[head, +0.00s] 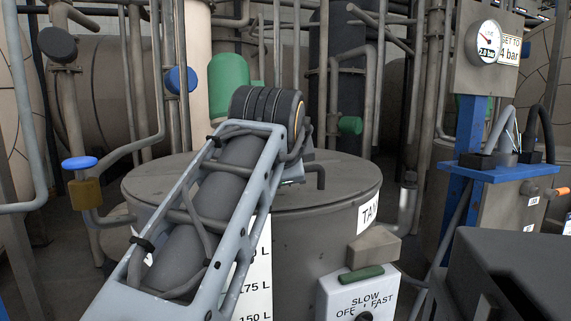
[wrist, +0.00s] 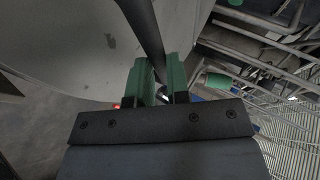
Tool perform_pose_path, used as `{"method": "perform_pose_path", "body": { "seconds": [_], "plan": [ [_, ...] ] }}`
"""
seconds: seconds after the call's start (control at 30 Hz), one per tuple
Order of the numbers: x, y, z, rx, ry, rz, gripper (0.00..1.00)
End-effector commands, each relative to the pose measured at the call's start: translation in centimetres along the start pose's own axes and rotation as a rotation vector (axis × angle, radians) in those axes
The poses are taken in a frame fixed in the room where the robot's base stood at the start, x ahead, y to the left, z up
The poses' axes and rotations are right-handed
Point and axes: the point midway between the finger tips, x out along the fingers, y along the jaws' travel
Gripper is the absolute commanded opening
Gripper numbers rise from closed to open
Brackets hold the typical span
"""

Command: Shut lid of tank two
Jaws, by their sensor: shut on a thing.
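A round grey tank (head: 305,250) with a white label reading "TAN" stands in front of me in the head view; the rest of the label is cut off by its curve. Its broad grey lid (head: 345,187) lies across the top and looks nearly flat; I cannot tell whether it is fully seated. My arm hides much of it. In the wrist view, my gripper (wrist: 158,85) has green fingers shut on a dark bar (wrist: 142,22), seemingly the lid's handle, beside a broad grey surface. My arm hides the fingers in the head view.
A white speed switch box (head: 340,297) is at the tank's front right. A blue stand (head: 495,172) with cables and a pressure gauge (head: 486,42) stand farther right. Pipes with blue valve handles (head: 79,162) crowd the left and back.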

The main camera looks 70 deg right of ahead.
Motion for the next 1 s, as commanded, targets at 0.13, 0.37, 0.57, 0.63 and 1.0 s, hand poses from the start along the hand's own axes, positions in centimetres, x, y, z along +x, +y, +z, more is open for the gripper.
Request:
{"method": "perform_pose_path", "body": {
  "seconds": [0.13, 0.37, 0.57, 0.63, 1.0],
  "plan": [
    [0.5, 1.1, 0.1, -0.002, 0.002, 0.005, 0.00],
    [0.8, 1.8, 0.2, -0.004, 0.000, 0.015, 0.00],
    [0.9, 1.9, 0.2, -0.005, 0.001, 0.016, 0.00],
    [0.9, 1.9, 0.2, -0.005, 0.001, 0.016, 0.00],
    [0.9, 1.8, 0.2, -0.003, -0.002, 0.016, 0.42]
  ]
}}
